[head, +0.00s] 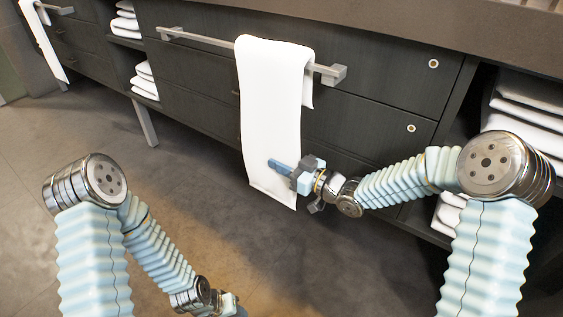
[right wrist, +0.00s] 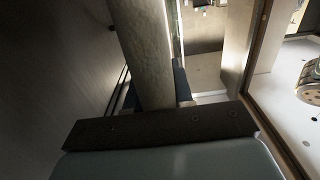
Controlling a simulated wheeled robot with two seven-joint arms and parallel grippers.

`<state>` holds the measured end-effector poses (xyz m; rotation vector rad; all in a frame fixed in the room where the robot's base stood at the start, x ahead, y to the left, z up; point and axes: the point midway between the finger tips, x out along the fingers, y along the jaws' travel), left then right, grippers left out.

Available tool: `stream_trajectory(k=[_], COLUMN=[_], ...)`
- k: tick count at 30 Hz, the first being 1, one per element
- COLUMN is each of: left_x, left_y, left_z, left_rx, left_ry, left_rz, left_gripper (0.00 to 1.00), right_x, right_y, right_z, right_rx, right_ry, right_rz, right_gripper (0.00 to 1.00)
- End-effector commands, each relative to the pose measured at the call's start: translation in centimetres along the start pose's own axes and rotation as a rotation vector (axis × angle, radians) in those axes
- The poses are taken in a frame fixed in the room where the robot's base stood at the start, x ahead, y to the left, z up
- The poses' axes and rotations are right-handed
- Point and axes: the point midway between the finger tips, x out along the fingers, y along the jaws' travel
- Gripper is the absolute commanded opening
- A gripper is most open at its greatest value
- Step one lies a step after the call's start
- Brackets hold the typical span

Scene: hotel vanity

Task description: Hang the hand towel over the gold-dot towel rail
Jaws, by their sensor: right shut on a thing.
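The white hand towel (head: 270,110) hangs draped over the grey towel rail (head: 215,42) on the dark cabinet, near the rail's right end. Its long front part reaches well down and a shorter back part shows at the right. My right gripper (head: 280,167) is at the lower front part of the towel, shut on it. In the right wrist view a pale strip that looks like the towel (right wrist: 148,55) runs between my fingers (right wrist: 155,90). My left gripper (head: 235,306) is low at the bottom edge, partly cut off, away from the towel; its fingers are hidden.
Round pale-rimmed dots (head: 433,63) mark the cabinet front right of the rail. Another rail (head: 54,9) with a white towel (head: 44,42) is at far left. Folded towels (head: 146,80) fill open shelves, also at right (head: 530,105). The floor (head: 180,160) in front is clear.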

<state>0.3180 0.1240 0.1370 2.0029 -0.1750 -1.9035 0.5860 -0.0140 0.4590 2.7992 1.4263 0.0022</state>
Motion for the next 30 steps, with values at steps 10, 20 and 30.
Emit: stream_trajectory(k=[10,20,30], left_x=[0.0,0.0,-0.7], left_y=[0.0,0.0,0.2], left_z=[0.0,0.0,0.0], left_rx=[0.0,0.0,0.0], left_ry=[0.0,0.0,-0.001], left_rz=[0.0,0.0,0.0], left_gripper=[0.43,0.43,0.43], right_x=[0.0,0.0,-4.6], right_y=[0.0,0.0,0.2], right_z=[0.0,0.0,-0.1], right_rx=[0.0,0.0,0.0], right_ry=[0.001,-0.001,-0.001], right_rz=[0.0,0.0,0.005], right_gripper=[0.37,0.51,0.51])
